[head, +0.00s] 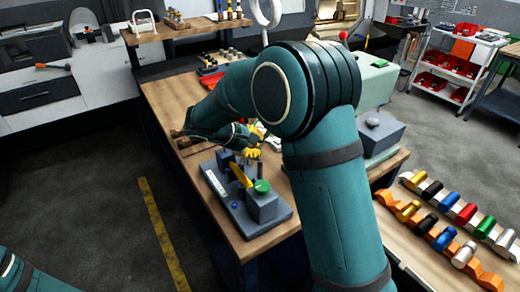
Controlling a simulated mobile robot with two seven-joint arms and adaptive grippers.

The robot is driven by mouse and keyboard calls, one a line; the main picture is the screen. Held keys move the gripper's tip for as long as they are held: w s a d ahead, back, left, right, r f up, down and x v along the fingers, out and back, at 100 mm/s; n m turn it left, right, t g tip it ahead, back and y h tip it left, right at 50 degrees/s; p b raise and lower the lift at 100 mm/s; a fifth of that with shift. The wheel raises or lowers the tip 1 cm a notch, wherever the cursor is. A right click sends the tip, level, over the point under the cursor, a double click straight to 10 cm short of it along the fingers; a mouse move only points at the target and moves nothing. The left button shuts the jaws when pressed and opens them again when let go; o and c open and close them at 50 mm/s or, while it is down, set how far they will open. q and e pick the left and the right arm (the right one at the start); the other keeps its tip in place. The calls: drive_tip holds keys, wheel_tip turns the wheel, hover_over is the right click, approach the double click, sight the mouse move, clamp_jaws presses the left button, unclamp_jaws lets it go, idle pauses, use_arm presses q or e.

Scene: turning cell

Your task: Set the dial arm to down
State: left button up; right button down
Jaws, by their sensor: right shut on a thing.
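A grey fixture (277,217) stands on the wooden bench, with a white marked strip (216,186), a small blue button and a green round cap (262,187) on its block. A yellow bar (241,176), which looks like the dial arm, slants across the fixture just left of the green cap. My right gripper (250,156) is at the far end of the fixture, by the upper end of this bar. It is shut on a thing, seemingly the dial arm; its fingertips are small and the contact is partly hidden. My left gripper is out of view.
My right arm covers much of the bench (172,98) centre. A grey box (376,135) stands at the bench's right. Coloured cylinders (466,213) lie on orange holders at the lower right. A red-bin cart (458,65) stands behind. The floor left of the bench is clear.

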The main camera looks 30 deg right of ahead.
drive_tip(key=a+h+b, duration=0.1)
drive_tip(key=h, duration=0.2)
drive_tip(key=shift+s+a+f+h+b, duration=0.1)
drive_tip(key=shift+a+f+h+b, duration=0.2)
drive_tip(key=shift+a+f+b, duration=0.1)
drive_tip(key=shift+a+f+h+b, duration=0.1)
drive_tip(key=shift+a+h+b, duration=0.2)
drive_tip(key=shift+h, duration=0.4)
drive_tip(key=shift+a+f+h+b, duration=0.1)
drive_tip(key=shift+a+h+b, duration=0.15)
drive_tip(key=shift+h, duration=0.45)
drive_tip(key=c, duration=1.1)
unclamp_jaws()
drive_tip(key=shift+d, duration=0.1)
drive_tip(key=shift+t, duration=0.4)
drive_tip(key=a, duration=0.4)
drive_tip(key=a+r, duration=0.1)
drive_tip(key=a, duration=0.3)
drive_tip(key=s+a, duration=0.1)
drive_tip(key=a, duration=0.3)
drive_tip(key=shift+s+r, duration=0.1)
drive_tip(key=shift+r, duration=0.2)
